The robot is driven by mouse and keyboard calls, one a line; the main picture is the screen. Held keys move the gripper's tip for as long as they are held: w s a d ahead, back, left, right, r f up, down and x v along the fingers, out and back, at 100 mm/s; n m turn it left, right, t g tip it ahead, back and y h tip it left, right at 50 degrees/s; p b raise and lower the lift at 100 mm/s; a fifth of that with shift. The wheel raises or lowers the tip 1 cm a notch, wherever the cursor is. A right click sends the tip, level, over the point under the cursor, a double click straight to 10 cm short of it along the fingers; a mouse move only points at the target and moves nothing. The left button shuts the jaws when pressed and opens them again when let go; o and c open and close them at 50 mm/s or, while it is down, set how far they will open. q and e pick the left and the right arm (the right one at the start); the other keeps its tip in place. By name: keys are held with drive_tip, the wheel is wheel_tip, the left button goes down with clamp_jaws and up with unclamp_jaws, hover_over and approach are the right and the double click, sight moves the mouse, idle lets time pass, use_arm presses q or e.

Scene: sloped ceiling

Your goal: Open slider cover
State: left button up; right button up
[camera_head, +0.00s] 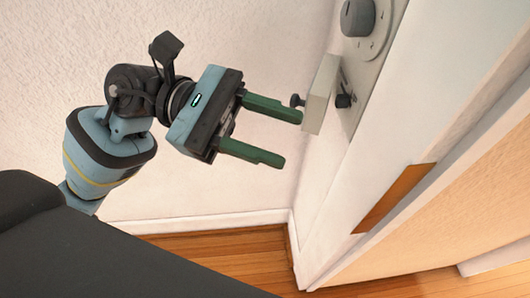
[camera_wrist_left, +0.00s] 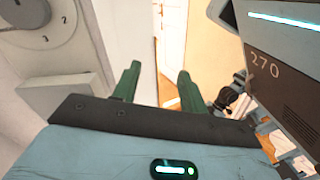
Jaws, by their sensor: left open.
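A pale grey panel (camera_head: 378,55) is mounted on the wall at the upper right of the head view. A pale block-like cover (camera_head: 319,94) sticks out from it, with a small dark knob (camera_head: 297,100) at its left edge. The cover seems to be the pale block (camera_wrist_left: 62,98) at the left of the left wrist view. My left gripper (camera_head: 291,140) is open and empty, its green fingers pointing right. In the head view its upper fingertip is just below the knob; I cannot tell whether they touch. The fingers also show in the left wrist view (camera_wrist_left: 159,72). My right gripper is not in view.
A round dial (camera_head: 357,17) sits above the cover; its numbers show in the left wrist view (camera_wrist_left: 38,22). A second dark knob (camera_head: 344,101) is right of the cover. A white door frame (camera_head: 400,140) and wooden door (camera_head: 455,200) stand at right. The wall behind is bare.

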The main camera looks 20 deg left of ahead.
use_arm(q)
drive_tip(key=shift+s+d+r, duration=0.1)
drive_tip(key=shift+s+d, duration=0.15)
drive_tip(key=shift+s, duration=0.8)
drive_tip(key=shift+s+d+r, duration=0.1)
drive_tip(key=shift+s+d, duration=0.1)
drive_tip(key=shift+s, duration=0.8)
